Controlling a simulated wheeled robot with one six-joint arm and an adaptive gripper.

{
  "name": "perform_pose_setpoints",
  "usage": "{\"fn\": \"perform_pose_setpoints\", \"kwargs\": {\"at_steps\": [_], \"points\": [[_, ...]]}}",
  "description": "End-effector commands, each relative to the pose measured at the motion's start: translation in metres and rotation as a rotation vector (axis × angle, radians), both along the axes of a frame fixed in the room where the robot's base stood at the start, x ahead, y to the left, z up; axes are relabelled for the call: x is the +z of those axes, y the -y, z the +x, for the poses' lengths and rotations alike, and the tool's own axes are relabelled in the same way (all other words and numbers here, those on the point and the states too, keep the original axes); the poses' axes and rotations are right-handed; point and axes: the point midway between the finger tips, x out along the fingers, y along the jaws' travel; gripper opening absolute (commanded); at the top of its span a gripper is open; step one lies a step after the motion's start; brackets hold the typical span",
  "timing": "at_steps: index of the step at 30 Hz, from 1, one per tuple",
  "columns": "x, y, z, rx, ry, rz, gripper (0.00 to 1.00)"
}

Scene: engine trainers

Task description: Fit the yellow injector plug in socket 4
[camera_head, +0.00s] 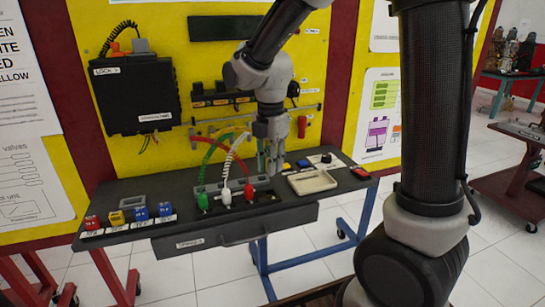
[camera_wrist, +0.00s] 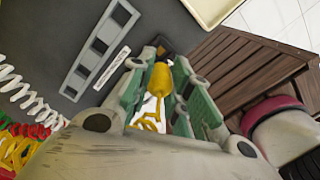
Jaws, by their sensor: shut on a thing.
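My gripper (camera_head: 270,165) points down over the back of the dark bench, just right of the row of plugs. In the wrist view its green-padded fingers (camera_wrist: 158,85) are shut on the yellow plug (camera_wrist: 158,77), with a yellow coiled cord below it. A dark block shows at the plug's far end; I cannot tell whether it is touching a socket. Green (camera_head: 203,201), white (camera_head: 226,196) and red (camera_head: 249,193) plugs stand in a row on the bench. A grey strip with dark slots (camera_wrist: 77,73) lies beside the gripper. Socket 4 is not clearly visible.
A cream tray (camera_head: 291,184) lies right of the gripper. Red (camera_head: 92,222), yellow (camera_head: 116,218) and blue (camera_head: 141,214) blocks sit at the bench's left end. Curved cords (camera_head: 238,156) rise behind the plugs. A black box (camera_head: 135,97) hangs on the yellow panel.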

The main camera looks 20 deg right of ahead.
Motion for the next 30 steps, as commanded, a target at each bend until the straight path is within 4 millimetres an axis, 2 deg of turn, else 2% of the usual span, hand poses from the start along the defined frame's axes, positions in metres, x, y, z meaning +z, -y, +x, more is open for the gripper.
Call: {"fn": "perform_pose_setpoints", "kwargs": {"at_steps": [16,30], "points": [[-0.046,0.000,0.000,0.000,-0.002,-0.001,0.03],[-0.053,0.000,0.000,0.000,-0.001,0.000,0.03]]}}
